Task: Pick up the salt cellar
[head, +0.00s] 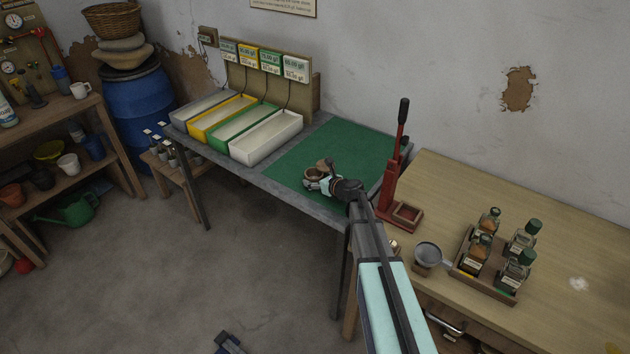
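A small round wooden pot, seemingly the salt cellar (312,174), is at the front edge area of the green mat (330,145) on the grey table. A brown round part, perhaps its lid, shows just behind it. My gripper (318,182) is right at the pot, reaching in from the right, and partly covers it. The pot is small in view, so I cannot tell whether the fingers are closed on it or only beside it, or whether it touches the mat.
Several coloured trays (265,136) stand left of the mat. A red lever press (390,190) stands close on the right. On the wooden bench are a sieve (428,254) and a wooden caddy (485,288) with several jars. The mat's back part is clear.

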